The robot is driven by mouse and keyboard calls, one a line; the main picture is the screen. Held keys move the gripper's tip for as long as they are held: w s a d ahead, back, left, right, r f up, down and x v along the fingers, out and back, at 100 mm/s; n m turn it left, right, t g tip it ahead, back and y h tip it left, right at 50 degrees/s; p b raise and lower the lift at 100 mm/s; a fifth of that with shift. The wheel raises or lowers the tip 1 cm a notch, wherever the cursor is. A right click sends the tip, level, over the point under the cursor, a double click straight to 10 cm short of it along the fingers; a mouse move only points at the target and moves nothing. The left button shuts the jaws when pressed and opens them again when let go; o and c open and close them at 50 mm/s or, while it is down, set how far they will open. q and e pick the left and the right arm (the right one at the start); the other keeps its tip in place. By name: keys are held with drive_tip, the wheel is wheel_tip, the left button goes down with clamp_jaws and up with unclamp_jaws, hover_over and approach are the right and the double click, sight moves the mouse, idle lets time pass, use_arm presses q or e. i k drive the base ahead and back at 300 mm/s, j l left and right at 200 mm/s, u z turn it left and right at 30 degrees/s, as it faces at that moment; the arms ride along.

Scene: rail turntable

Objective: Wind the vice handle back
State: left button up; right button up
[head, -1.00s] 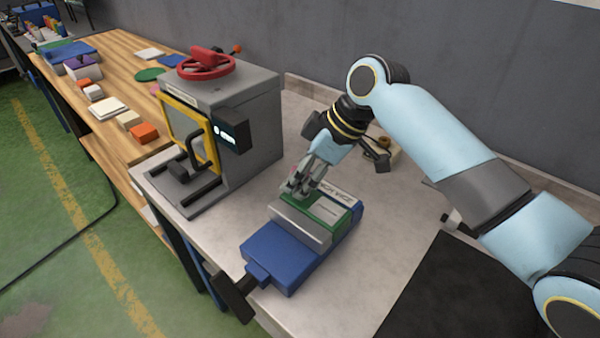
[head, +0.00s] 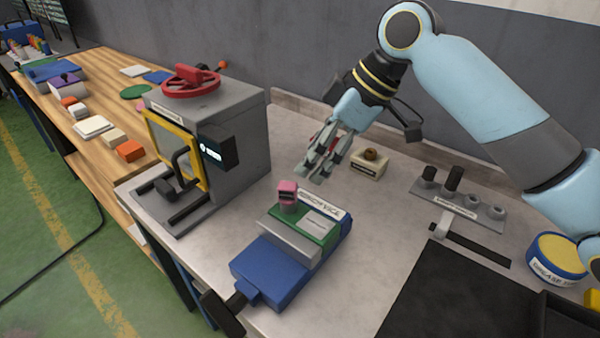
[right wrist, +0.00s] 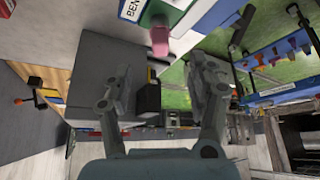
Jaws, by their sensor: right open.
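The blue vice (head: 275,272) stands on the grey bench, with a green part (head: 318,228) between its jaws. Its dark handle (head: 222,313) juts out at the front left end, over the bench edge. A small pink and dark piece (head: 288,195) stands upright at the green part's far left end; it also shows in the right wrist view (right wrist: 159,38). My right gripper (head: 316,172) is open and empty above the bench, behind the vice and apart from it. In the right wrist view, nothing is between its spread fingers (right wrist: 165,85). My left gripper is out of view.
A grey machine (head: 235,130) with a red handwheel (head: 190,80) stands left of the vice. A small block with a brown knob (head: 370,163), a tool rack (head: 458,202), a grease tin (head: 556,256) and a black mat (head: 450,300) lie to the right.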

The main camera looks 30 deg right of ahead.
sight(224, 314)
drive_tip(key=k+j, duration=1.2)
drive_tip(key=k, duration=0.05)
